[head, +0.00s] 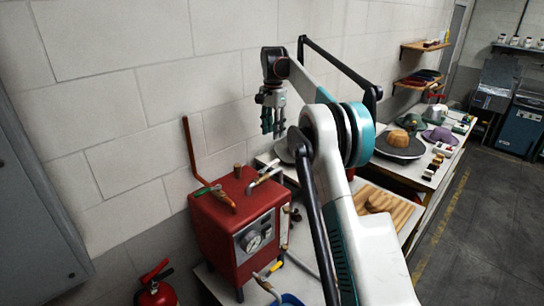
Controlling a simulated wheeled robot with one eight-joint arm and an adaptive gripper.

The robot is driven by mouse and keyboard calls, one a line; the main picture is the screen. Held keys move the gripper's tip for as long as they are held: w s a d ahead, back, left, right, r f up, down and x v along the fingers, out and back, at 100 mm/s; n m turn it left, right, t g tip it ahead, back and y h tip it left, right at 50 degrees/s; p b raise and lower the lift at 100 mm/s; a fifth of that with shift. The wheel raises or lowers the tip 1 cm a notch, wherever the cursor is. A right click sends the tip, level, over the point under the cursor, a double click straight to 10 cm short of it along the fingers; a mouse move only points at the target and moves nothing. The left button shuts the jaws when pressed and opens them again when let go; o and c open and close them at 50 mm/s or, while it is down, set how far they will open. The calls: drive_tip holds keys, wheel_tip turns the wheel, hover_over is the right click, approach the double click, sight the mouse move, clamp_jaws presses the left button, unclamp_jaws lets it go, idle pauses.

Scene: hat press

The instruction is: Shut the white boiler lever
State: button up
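The red boiler (222,230) stands on a table at the lower middle. The white boiler lever (267,174) is on its top right, on a metal fitting, and slants up to the right. My gripper (273,130) hangs pointing down above and behind the lever, apart from it. Its teal fingers look spread with a narrow gap and nothing between them. The exact setting of the lever's valve is too small to tell.
A yellow-handled valve (276,267) is low in front. A gauge (254,241) faces forward. A fire extinguisher (155,290) stands lower left. The wall is close behind.

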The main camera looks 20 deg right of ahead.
sight(273, 162)
wheel_tip(273, 162, down, 12)
drive_tip(key=shift+f+p, duration=0.1)
drive_tip(key=shift+p, duration=0.85)
clamp_jaws()
